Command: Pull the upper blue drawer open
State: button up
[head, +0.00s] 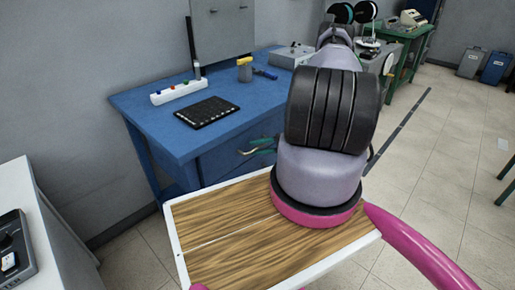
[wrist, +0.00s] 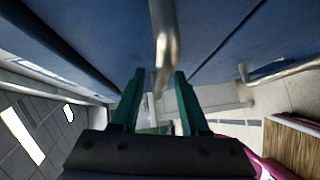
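The upper blue drawer (head: 224,160) is in the front of the blue bench, partly hidden behind my arm. In the wrist view its blue front (wrist: 207,22) fills the upper middle. Its metal bar handle (wrist: 162,40) reaches down between the green fingers of my gripper (wrist: 160,75). The fingers are apart, with visible gaps beside the handle; I cannot tell any contact. In the head view my gripper (head: 259,147) is at the drawer front beside the handle (head: 246,152).
A second handle (wrist: 282,72) shows at the right in the wrist view, past a seam. Tiled floor (head: 455,150) is clear at the right.

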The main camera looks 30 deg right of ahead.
grip_shut()
dwell(1.2)
